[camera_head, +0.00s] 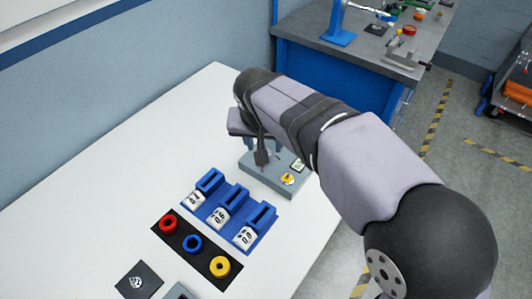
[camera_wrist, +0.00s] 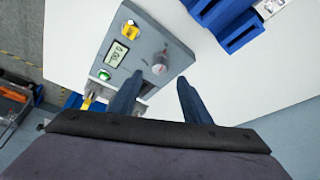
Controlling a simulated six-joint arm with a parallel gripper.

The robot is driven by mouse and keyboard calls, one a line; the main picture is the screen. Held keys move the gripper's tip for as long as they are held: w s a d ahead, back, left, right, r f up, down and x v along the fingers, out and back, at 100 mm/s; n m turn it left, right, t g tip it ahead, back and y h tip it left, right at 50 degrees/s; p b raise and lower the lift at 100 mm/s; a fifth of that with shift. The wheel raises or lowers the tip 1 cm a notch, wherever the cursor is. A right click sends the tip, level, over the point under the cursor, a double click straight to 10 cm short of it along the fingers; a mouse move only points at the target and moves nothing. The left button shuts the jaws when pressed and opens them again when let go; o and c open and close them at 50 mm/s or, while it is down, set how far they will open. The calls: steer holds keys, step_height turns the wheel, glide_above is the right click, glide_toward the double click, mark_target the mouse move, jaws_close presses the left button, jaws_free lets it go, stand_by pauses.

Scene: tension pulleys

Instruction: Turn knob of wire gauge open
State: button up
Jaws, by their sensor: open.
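The wire gauge looks to be the grey box (camera_wrist: 143,42) under my gripper, and it also shows on the white table in the head view (camera_head: 262,178). Its face carries a small display (camera_wrist: 117,53), a yellow part (camera_wrist: 130,30), a green button (camera_wrist: 104,75) and a round grey knob (camera_wrist: 159,65). My gripper (camera_wrist: 158,80) is open and empty. In the wrist view the knob appears between and just beyond the two blue fingertips. I cannot tell the height gap or any contact. In the head view my arm hides part of the box.
A blue holder (camera_head: 226,213) with several numbered white spools stands beside the gauge. A black tray (camera_head: 196,257) holds red, blue and yellow rings. A dark square plate (camera_head: 138,280) lies at the front. The left of the white table (camera_head: 110,175) is clear. A blue workbench (camera_head: 320,55) stands behind.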

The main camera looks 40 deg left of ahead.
steer(key=shift+p+x, duration=0.85)
steer(key=shift+x, duration=2.75)
steer(key=c, duration=1)
steer(key=shift+c, duration=0.2)
